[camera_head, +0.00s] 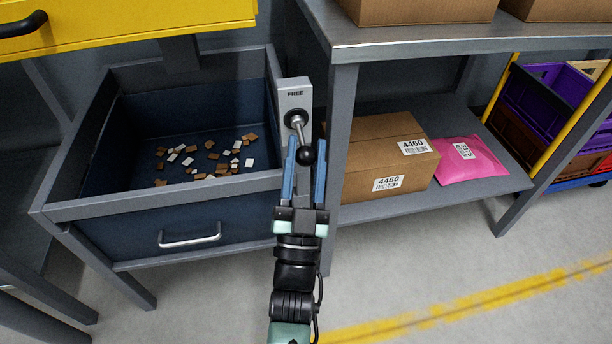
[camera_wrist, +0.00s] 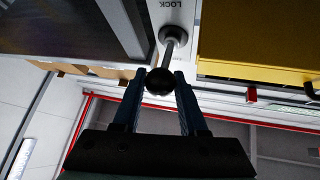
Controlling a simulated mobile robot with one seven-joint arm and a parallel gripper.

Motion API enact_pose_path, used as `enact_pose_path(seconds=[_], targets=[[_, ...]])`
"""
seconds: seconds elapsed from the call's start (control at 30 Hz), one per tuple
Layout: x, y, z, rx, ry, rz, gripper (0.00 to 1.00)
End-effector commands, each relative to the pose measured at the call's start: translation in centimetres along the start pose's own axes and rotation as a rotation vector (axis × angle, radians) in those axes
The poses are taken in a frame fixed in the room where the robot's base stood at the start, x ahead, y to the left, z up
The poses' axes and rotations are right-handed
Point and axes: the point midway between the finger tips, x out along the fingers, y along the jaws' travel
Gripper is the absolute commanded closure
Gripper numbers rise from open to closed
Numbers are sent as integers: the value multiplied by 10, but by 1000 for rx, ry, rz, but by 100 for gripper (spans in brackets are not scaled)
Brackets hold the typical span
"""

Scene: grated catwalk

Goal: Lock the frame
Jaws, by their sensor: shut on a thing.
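A grey upright plate (camera_head: 293,95) stands on the post between the drawer unit and the shelf, with "FREE" printed at its top. A metal lever (camera_head: 299,132) comes out of a round pivot below that word and ends in a black ball knob (camera_head: 306,155). The wrist view shows the knob (camera_wrist: 159,81) and the word "LOCK" upside down on the plate (camera_wrist: 178,14) beside the pivot. My gripper (camera_head: 307,143) has its two blue fingers on either side of the knob and is shut on it. The plate's lower part is hidden behind my fingers.
An open blue drawer (camera_head: 145,215) with several small brown and white pieces is at the left. A yellow drawer (camera_head: 130,22) hangs above it. At the right, a shelf (camera_head: 350,205) holds a cardboard box (camera_head: 375,158) and a pink parcel (camera_head: 468,160). Grey floor in front is clear.

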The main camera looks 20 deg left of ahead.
Motion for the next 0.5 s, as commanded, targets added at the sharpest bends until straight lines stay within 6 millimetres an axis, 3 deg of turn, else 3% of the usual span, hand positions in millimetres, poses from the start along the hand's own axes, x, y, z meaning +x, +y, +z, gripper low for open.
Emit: enact_pose_path(seconds=[0.03, 0.5], targets=[[-8, 3, 12, 7, 27, -2, 100], [-8, 4, 18, 56, 208, -19, 100]])
